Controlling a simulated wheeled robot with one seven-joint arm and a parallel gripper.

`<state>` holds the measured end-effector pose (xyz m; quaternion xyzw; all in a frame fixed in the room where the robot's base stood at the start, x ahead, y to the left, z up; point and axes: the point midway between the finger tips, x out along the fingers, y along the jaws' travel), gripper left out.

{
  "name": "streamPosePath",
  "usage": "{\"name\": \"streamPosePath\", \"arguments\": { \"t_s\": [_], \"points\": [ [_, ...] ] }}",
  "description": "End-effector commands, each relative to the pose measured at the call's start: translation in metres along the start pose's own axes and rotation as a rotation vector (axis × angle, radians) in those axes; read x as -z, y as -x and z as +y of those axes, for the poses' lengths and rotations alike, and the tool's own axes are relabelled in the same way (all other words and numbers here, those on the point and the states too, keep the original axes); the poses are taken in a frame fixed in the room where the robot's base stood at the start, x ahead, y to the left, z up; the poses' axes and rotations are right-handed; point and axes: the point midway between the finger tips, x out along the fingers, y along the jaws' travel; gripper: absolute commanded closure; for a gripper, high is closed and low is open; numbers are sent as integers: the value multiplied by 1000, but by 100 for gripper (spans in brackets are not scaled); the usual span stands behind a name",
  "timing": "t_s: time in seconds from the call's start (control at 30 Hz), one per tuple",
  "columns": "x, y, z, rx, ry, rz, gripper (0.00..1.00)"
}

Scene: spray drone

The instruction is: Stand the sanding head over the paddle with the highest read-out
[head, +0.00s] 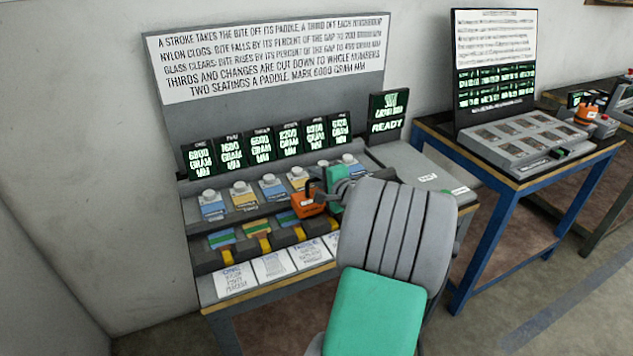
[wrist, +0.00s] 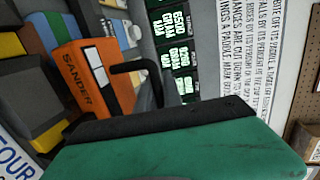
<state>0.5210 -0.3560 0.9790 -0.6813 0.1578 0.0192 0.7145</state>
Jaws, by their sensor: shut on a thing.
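The orange sanding head (head: 308,204), marked SANDER in the wrist view (wrist: 84,85), has a black handle. My gripper (head: 334,190), with green pads, is shut on that handle. The head is at about the fourth paddle position and hides what lies under it. I cannot tell whether it touches. Paddles with coloured tops show to its left, such as the first paddle (head: 221,239) and the second (head: 256,228). The read-outs (head: 262,147) stand in a row behind; the first seems to read 6000 and the fourth 2250 or 8250, but the digits are blurred. My arm hides the right-hand paddles.
A row of capped blue and yellow blocks (head: 241,195) stands behind the paddles. White cards (head: 272,266) line the front edge. A status screen reading READY (head: 387,112) stands at right. Another bench (head: 505,170) with a keyed panel is farther right.

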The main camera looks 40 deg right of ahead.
Motion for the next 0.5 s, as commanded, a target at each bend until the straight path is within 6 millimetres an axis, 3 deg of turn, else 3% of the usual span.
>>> {"name": "streamPosePath", "arguments": {
  "t_s": [0.1,0.4,0.43,0.5],
  "points": [
    [1,-4,16,1,-1,1,100],
    [1,-5,20,2,1,1,100],
    [1,-5,22,-1,-1,1,89],
    [1,-4,21,-1,-1,1,83]
  ]
}}
